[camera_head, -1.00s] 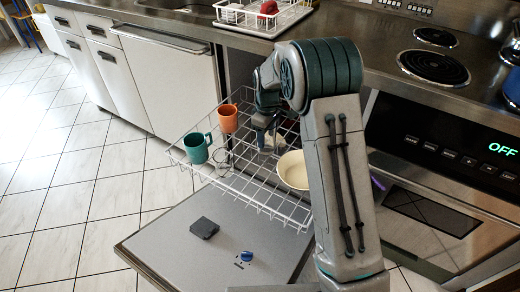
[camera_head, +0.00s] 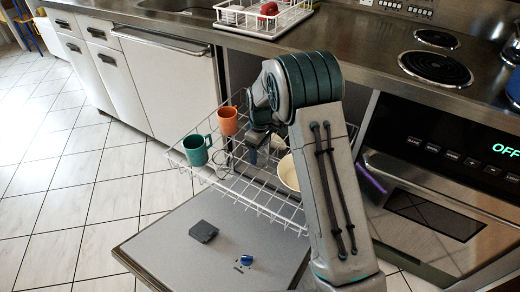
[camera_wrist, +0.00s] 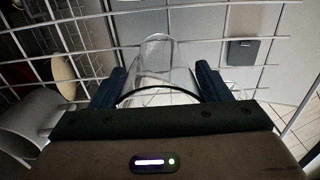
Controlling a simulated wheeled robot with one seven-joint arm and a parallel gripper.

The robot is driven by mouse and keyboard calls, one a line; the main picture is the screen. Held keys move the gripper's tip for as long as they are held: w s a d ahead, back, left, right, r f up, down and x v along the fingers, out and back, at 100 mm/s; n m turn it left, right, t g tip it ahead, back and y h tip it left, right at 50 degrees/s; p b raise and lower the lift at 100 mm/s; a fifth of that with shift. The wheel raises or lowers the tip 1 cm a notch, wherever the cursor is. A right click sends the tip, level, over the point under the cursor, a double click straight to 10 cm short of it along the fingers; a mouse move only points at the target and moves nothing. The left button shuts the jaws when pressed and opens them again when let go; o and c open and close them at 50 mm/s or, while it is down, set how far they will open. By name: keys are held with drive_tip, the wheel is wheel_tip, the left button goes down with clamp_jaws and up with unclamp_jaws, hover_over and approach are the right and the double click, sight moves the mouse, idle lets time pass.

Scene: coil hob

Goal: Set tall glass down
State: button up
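The tall glass (camera_wrist: 156,55) is clear and hard to make out. In the wrist view it lies between the two fingers of my gripper (camera_wrist: 162,78) and reaches beyond their tips. The fingers appear to sit against its sides, though the contact is hard to see. In the head view my gripper (camera_head: 254,150) is low over the wire dish rack (camera_head: 235,189), right of the cups. My arm partly hides the rack there, and I cannot tell whether the glass touches the wires.
A teal mug (camera_head: 196,150), an orange cup (camera_head: 227,121) and a cream bowl (camera_head: 288,174) are in the rack. The open dishwasher door (camera_head: 180,250) carries a dark grey box (camera_head: 203,231) and a small blue knob (camera_head: 247,260). The oven (camera_head: 440,190) stands right.

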wheel_tip(320, 180, up, 12)
drive_tip(key=p, duration=0.2)
drive_tip(key=shift+r, duration=0.25)
drive_tip(key=s+d+r+m, duration=0.3)
drive_tip(key=s+d+r, duration=0.25)
drive_tip(key=s, duration=0.25)
drive_tip(key=s+d+m, duration=0.3)
drive_tip(key=s+m, duration=0.1)
drive_tip(key=s, duration=0.7)
drive_tip(key=s+d+r+m+t, duration=0.1)
drive_tip(key=s+d+m, duration=0.3)
drive_tip(key=s, duration=0.8)
drive_tip(key=shift+t, duration=0.3)
drive_tip(key=shift+s+r, duration=0.1)
drive_tip(key=shift+r, duration=0.05)
drive_tip(key=shift+c, duration=0.4)
